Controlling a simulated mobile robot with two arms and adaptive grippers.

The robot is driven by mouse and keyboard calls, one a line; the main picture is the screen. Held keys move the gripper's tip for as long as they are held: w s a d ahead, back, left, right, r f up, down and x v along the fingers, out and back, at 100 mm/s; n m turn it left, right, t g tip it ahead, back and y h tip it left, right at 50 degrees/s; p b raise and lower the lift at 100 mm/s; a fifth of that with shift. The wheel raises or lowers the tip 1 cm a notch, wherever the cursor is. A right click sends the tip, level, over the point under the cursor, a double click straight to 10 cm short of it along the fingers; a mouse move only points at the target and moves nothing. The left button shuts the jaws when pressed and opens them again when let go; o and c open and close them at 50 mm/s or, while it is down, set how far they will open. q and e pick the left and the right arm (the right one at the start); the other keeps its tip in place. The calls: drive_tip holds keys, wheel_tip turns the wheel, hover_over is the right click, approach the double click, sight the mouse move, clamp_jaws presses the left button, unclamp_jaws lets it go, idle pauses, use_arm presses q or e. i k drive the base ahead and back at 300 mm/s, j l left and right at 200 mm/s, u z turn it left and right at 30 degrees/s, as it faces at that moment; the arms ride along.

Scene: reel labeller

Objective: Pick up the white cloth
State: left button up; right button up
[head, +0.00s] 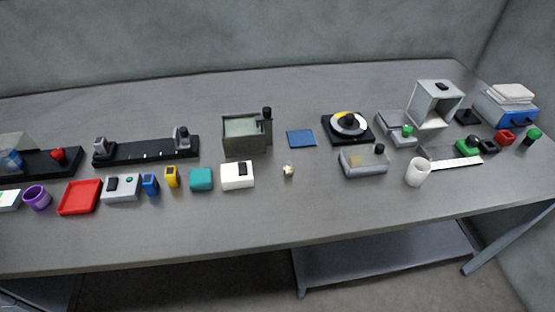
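A white, flat, folded-looking piece that appears to be the white cloth (512,92) lies on top of a grey and blue box (512,117) at the far right of the table. It is small in the view, so I cannot make out its folds. Neither of my grippers is in view.
A grey open-fronted housing (435,103) stands left of the box. A black knob (467,117), red block (504,137) and green-topped cylinder (533,136) stand in front. A white cup (418,172) is near the front edge. The grey table (330,210) is clear at front centre.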

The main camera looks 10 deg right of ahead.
sight(515, 94)
drive_tip(key=z, duration=1.7)
drive_tip(key=l+z, duration=0.1)
drive_tip(key=l, duration=0.6)
drive_tip(key=i+l+z, duration=0.1)
drive_tip(key=l, duration=0.6)
drive_tip(key=i, duration=0.05)
